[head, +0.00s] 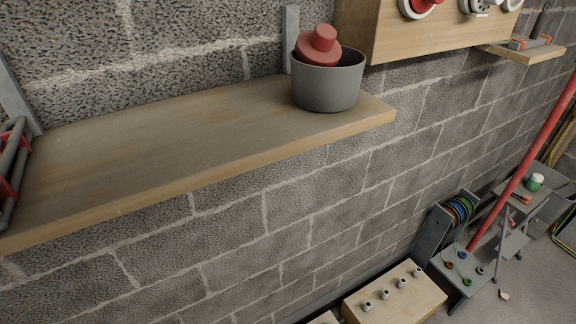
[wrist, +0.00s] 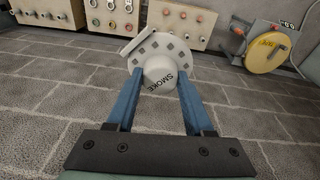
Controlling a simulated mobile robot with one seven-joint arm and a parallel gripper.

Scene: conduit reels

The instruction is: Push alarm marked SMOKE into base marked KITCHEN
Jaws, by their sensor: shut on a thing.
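In the wrist view my gripper (wrist: 157,100) has its two blue fingers closed on the white round alarm (wrist: 160,70). The word SMOKE is on the alarm's domed part and reads tilted. A ring of dark slots runs around its wider disc. A white flat piece juts out at the disc's upper left; I cannot tell whether it belongs to the alarm. My gripper and the alarm do not show in the head view. I see no base with a readable KITCHEN mark in either view.
In the head view a wooden shelf (head: 180,135) on the block wall holds a grey pot (head: 328,88) with a red object (head: 318,47) in it. A wooden box (head: 395,300) with white fittings stands below. In the wrist view, panels (wrist: 103,18) line the back, with a yellow reel (wrist: 267,50) at right.

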